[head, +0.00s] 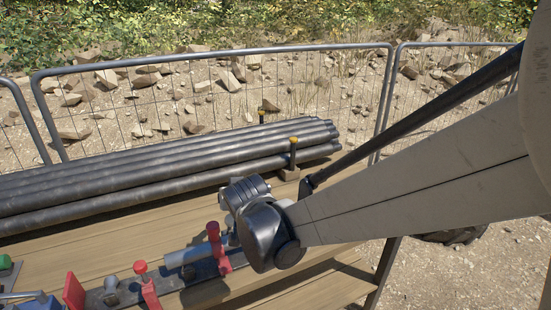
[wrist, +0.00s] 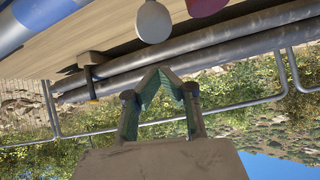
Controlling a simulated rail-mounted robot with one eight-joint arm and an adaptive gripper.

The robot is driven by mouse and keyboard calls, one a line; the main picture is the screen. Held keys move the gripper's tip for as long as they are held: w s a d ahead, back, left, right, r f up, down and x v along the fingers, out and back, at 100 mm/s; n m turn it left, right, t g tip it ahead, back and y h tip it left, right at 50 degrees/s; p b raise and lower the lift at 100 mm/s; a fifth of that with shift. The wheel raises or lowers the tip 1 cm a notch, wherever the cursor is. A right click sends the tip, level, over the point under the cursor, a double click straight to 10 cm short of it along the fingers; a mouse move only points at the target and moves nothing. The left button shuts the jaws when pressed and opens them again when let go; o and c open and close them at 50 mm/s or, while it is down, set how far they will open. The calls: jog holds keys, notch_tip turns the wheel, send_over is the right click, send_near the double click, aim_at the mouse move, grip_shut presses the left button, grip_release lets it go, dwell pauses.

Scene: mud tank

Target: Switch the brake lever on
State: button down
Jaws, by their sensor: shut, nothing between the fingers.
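My gripper (wrist: 165,72) shows in the wrist view with its green-lined fingers meeting at the tips, shut and empty. In the head view my wrist hides it. The head view shows a red lever-like part with a round knob (head: 213,232) beside my wrist, and a second red-knobbed part (head: 147,285) to its left. I cannot tell which is the brake lever. In the wrist view, which is upside down, a pale rounded paddle-like end (wrist: 153,22) and a dark red one (wrist: 205,5) hang beyond the fingertips, apart from them.
A bundle of dark pipes (head: 150,172) lies along the wooden deck (head: 110,245), held by an upright post (head: 293,152). A red block (head: 73,291) stands at lower left. A blue cylinder (wrist: 32,22) shows in the wrist view. A wire fence (head: 215,105) stands behind.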

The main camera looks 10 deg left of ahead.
jog(key=v, duration=0.9)
jog(key=shift+s+d+f+p, duration=0.15)
jog(key=shift+s+f+p, duration=0.1)
jog(key=shift+p, duration=0.1)
jog(key=shift+d, duration=0.1)
jog(key=s+d+r+m+h, duration=0.1)
jog(key=s+d, duration=0.2)
jog(key=d, duration=0.7)
jog(key=s+d+r+m+g+h, duration=0.1)
jog(key=s+d+h, duration=0.15)
jog(key=d, duration=0.65)
jog(key=s+d+r+m+h, duration=0.1)
jog(key=s+d, duration=0.2)
jog(key=d, duration=0.7)
jog(key=s+d+f+m+g, duration=0.1)
jog(key=s+d+f, duration=0.1)
jog(key=s+d, duration=0.5)
jog(key=shift+s+d, duration=0.15)
jog(key=shift+s, duration=0.6)
jog(key=shift+f+h, duration=0.15)
jog(key=shift+h, duration=0.1)
